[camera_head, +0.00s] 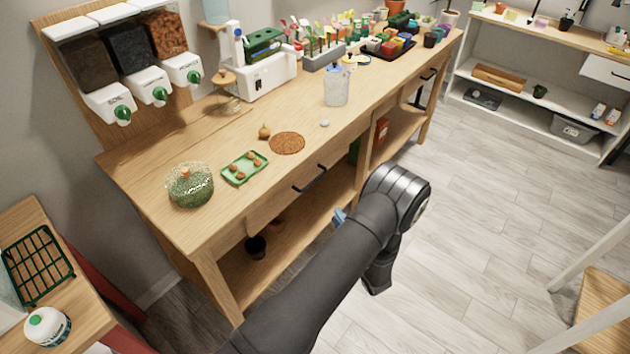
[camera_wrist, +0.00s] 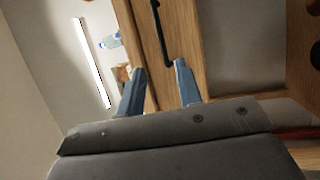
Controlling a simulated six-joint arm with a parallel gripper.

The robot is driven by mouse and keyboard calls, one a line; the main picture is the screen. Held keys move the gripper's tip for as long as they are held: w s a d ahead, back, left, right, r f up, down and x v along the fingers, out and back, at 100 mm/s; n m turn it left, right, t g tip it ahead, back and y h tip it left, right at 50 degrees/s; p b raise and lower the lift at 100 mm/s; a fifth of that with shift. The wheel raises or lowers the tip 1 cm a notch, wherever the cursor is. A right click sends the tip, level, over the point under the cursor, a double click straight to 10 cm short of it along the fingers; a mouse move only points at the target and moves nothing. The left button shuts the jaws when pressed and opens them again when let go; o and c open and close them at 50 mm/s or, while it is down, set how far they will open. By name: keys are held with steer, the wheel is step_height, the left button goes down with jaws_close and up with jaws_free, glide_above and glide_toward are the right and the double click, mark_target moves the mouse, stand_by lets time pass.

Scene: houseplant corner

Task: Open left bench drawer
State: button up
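The wooden bench (camera_head: 225,130) has a left drawer (camera_head: 272,207) under its top, and the drawer looks closed. Its black bar handle (camera_head: 310,180) sticks out from the front. In the wrist view the handle (camera_wrist: 161,35) runs down the wooden drawer front (camera_wrist: 187,35), with its lower end near the gap between my fingertips. My gripper (camera_wrist: 159,68) is open and empty, its two blue fingers apart. In the head view only a bit of blue finger (camera_head: 340,218) shows, below the handle; my arm hides the rest.
A green tray (camera_head: 245,168), a round brown mat (camera_head: 287,143) and a terrarium jar (camera_head: 190,186) sit on the bench top above the drawer. A lower shelf (camera_head: 285,252) lies beneath. Open floor (camera_head: 480,220) extends to the right.

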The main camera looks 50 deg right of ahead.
mark_target(315, 179)
steer(key=x, duration=1.6)
jaws_close()
